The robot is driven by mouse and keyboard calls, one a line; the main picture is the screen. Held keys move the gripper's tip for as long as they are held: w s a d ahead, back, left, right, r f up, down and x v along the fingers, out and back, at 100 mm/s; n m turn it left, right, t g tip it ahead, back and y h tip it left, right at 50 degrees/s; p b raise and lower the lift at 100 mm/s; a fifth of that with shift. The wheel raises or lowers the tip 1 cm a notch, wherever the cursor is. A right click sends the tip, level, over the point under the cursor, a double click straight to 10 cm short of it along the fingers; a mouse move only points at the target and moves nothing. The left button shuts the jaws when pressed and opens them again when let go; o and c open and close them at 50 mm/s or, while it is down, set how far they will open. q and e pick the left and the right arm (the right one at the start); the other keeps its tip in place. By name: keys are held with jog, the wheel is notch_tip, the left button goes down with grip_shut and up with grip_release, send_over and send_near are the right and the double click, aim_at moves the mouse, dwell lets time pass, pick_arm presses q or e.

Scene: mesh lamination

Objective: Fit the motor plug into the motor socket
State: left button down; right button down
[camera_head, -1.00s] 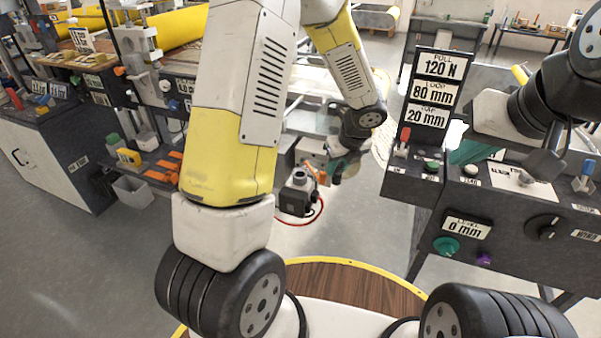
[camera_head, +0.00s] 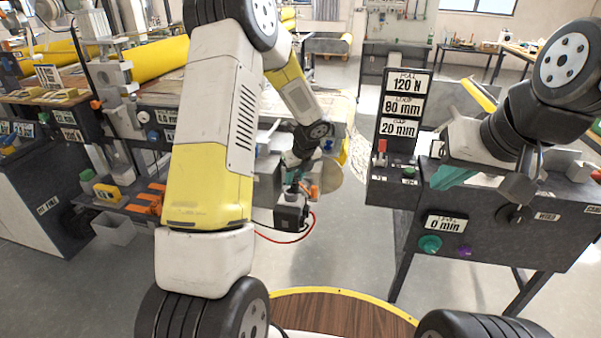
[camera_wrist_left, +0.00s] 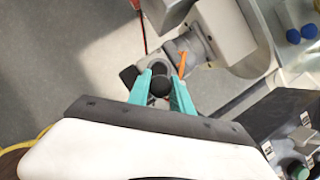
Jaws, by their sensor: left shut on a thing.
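My left gripper (camera_head: 293,178) points down above a dark box-shaped motor unit (camera_head: 291,212). In the left wrist view its teal fingers (camera_wrist_left: 160,92) are shut on a dark, round-ended piece (camera_wrist_left: 158,84), which looks like the motor plug. Its lower end is hidden, so I cannot tell whether it sits in the socket. A grey cylindrical fitting with an orange lever (camera_wrist_left: 183,62) is beside the fingers. A red cable (camera_head: 303,235) loops from the motor unit.
The right control panel (camera_head: 440,225) carries knobs and a tall sign board (camera_head: 403,105). A machine bench with a yellow roll (camera_head: 155,62) and orange parts (camera_head: 150,198) stands at the left. Open grey floor lies between the motor unit and the panel's legs.

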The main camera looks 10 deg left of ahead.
pick_arm(q)
jog(key=shift+w+a+f, duration=0.1)
jog(key=shift+w+a, duration=0.6)
jog(key=shift+w, duration=0.05)
jog(key=shift+w+a+f, duration=0.1)
jog(key=shift+f, duration=0.8)
jog(key=shift+w+a+f, duration=0.1)
jog(key=shift+f, duration=0.8)
jog(key=c, duration=1.4)
grip_release()
jog(key=shift+f, duration=0.15)
jog(key=shift+c, duration=0.2)
